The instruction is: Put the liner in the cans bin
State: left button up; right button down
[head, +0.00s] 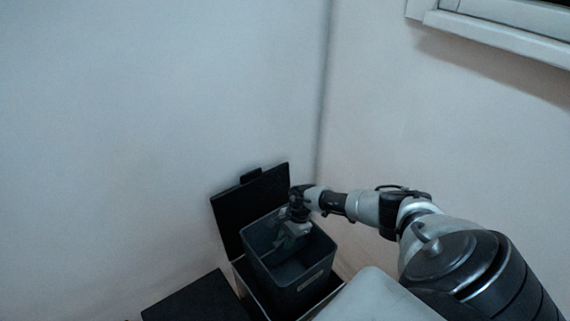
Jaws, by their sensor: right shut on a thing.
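The liner (316,264) is a dark grey, open-topped box with a small pale label on its front. It sits partly inside the cans bin (250,287), its rim standing above the bin's rim. The bin's black lid (232,216) is open and tipped back toward the wall. My right gripper (291,238) reaches in from the right and is shut on the liner; its fingertips are at the liner's opening and hard to make out. How deep the liner's bottom sits is hidden. My left gripper is not in view.
A flat black top (195,299), perhaps another bin's closed lid, lies left of the bin. Bare walls meet in a corner just behind. A window ledge (500,38) is high at the right.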

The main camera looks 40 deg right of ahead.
aim_at(289, 255)
notch_tip(289, 255, down, 13)
jog(key=b, duration=1)
jog(key=shift+r+b, duration=0.15)
jog(key=shift+b, duration=0.25)
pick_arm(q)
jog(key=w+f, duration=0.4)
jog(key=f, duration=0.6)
pick_arm(e)
notch_tip(289, 255, down, 7)
jog(key=b, duration=0.5)
jog(key=shift+f+b, duration=0.2)
jog(key=shift+b, duration=0.15)
notch_tip(289, 255, down, 3)
jog(key=b, duration=0.2)
jog(key=shift+f+b, duration=0.2)
jog(key=shift+b, duration=0.1)
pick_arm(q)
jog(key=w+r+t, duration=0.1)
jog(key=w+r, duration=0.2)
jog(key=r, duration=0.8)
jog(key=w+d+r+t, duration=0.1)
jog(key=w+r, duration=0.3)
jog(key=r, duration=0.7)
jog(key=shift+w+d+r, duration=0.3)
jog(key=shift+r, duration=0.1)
pick_arm(e)
jog(key=shift+f, duration=0.15)
jog(key=c, duration=1)
grip_release()
